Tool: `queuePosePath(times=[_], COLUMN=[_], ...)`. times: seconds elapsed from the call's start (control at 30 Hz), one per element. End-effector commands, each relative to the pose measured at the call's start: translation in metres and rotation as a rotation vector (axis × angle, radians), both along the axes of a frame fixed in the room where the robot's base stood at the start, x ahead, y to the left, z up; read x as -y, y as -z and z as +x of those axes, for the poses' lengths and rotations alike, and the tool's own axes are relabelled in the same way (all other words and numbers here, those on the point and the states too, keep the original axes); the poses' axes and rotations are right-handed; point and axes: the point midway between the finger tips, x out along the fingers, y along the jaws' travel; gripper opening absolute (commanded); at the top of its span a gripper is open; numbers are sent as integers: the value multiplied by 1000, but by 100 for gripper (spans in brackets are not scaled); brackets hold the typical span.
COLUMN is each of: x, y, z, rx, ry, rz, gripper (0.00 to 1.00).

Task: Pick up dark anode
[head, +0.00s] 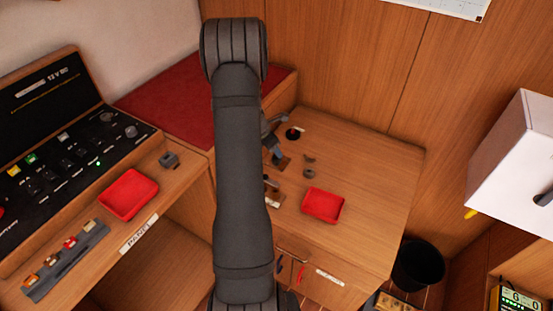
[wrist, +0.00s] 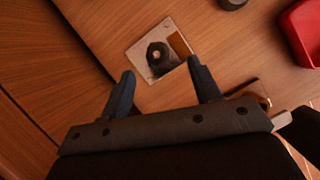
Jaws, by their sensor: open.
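A small dark rounded piece with a pale spot (wrist: 157,54), which looks like the dark anode, sits on a light square plate (wrist: 141,47) in the wrist view. My gripper (wrist: 160,68) is open, with its two blue-grey fingers apart on the near side of the piece and nothing between them. In the head view my arm hides much of this area. Part of my gripper (head: 272,140) shows at the arm's right edge, over the wooden cabinet top (head: 370,165). The plate there is mostly hidden.
A red tray (head: 323,205) stands right of my arm, also at the wrist view's right edge (wrist: 302,35). Small grey parts (head: 309,173) lie behind it. A dark disc with red (head: 294,133) is farther back. A second red tray (head: 128,194) and a control panel (head: 75,150) are left.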

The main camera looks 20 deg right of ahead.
Motion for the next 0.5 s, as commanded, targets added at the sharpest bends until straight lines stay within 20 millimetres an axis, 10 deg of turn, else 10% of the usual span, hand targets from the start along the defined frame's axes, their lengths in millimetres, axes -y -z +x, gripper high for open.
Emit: queuePosePath(times=[0.5], x=[11], y=[48], z=[11], rx=[-1], ry=[1], rz=[2], gripper=[57])
